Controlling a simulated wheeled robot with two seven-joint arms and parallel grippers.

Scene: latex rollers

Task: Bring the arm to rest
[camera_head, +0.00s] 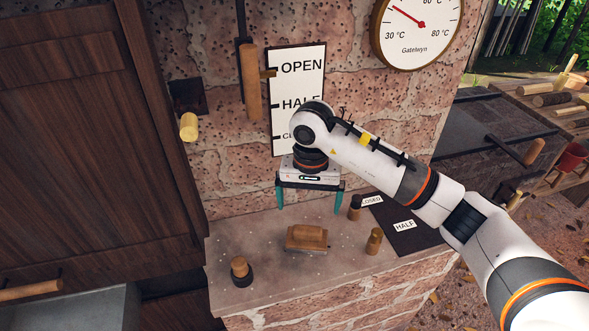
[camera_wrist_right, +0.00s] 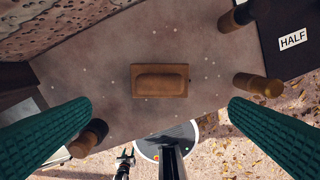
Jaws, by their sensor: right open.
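My right gripper (camera_head: 310,200) is open, its two teal fingers pointing down and apart above the stone ledge (camera_head: 265,225). In the right wrist view the green fingers (camera_wrist_right: 160,108) stand wide apart with nothing between their tips. A wooden block with a rounded grip (camera_head: 306,238) lies on the ledge below and in front of the gripper, clear of it. The block also shows in the middle of the right wrist view (camera_wrist_right: 160,80). My right arm reaches in from the lower right. My left gripper does not show in the head view.
Several short wooden pegs with dark parts stand on the ledge, one at left (camera_head: 240,272) and one at right (camera_head: 374,241). A dark plate (camera_head: 405,235) reads HALF. Behind are a wooden lever handle (camera_head: 250,85), an OPEN/HALF sign (camera_head: 305,85) and a temperature dial (camera_head: 415,40).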

